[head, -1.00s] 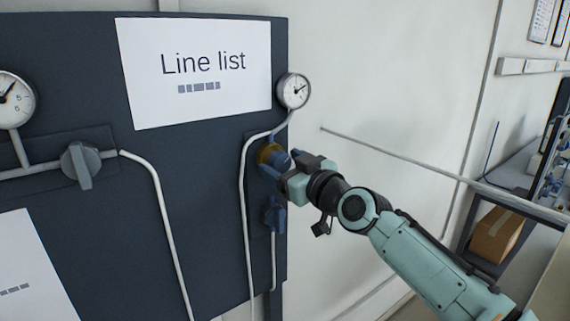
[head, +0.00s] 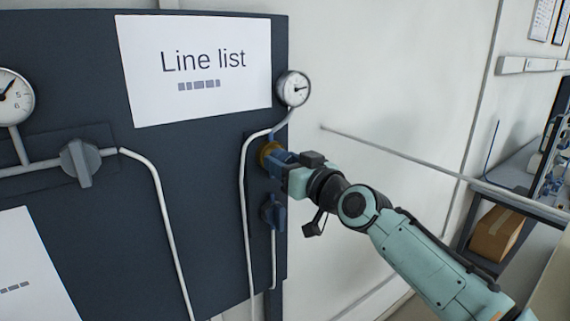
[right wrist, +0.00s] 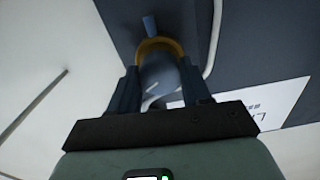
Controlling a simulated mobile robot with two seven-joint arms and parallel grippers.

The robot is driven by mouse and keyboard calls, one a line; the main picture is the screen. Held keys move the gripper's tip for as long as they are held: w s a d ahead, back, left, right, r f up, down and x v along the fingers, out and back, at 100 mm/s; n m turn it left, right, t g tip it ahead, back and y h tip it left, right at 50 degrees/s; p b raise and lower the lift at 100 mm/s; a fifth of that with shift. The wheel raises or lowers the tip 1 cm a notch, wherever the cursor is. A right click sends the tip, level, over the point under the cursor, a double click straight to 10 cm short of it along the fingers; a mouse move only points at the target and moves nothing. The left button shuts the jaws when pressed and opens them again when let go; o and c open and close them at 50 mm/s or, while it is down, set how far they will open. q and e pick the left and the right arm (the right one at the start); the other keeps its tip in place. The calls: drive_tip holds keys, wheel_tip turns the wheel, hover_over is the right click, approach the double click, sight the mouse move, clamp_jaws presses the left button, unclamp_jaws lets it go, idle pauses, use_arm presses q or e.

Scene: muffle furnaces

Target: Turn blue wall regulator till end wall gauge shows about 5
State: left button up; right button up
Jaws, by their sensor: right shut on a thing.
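The blue wall regulator with its yellow collar (head: 268,152) sits at the right edge of the dark panel. My right gripper (head: 279,162) is shut on its blue knob, which partly hides it. In the right wrist view the knob (right wrist: 158,72) lies between the two fingers, with the yellow collar beyond. The end wall gauge (head: 293,89) is round and white, above the regulator. Its needle points right, slightly upward; its numbers are too small to read. My left gripper is not in view.
A blue valve handle (head: 272,212) is just below the regulator. A white pipe (head: 244,200) runs down beside it. A grey knob (head: 80,162) and another gauge (head: 12,97) are at the left. A thin rail (head: 400,158) crosses the wall at right.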

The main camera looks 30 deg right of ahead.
drive_tip(key=o, duration=1.1)
drive_tip(key=shift+c, duration=0.2)
drive_tip(key=s+d+b, duration=0.1)
drive_tip(key=s+b, duration=0.1)
drive_tip(key=s, duration=1.1)
drive_tip(key=shift+s, duration=0.2)
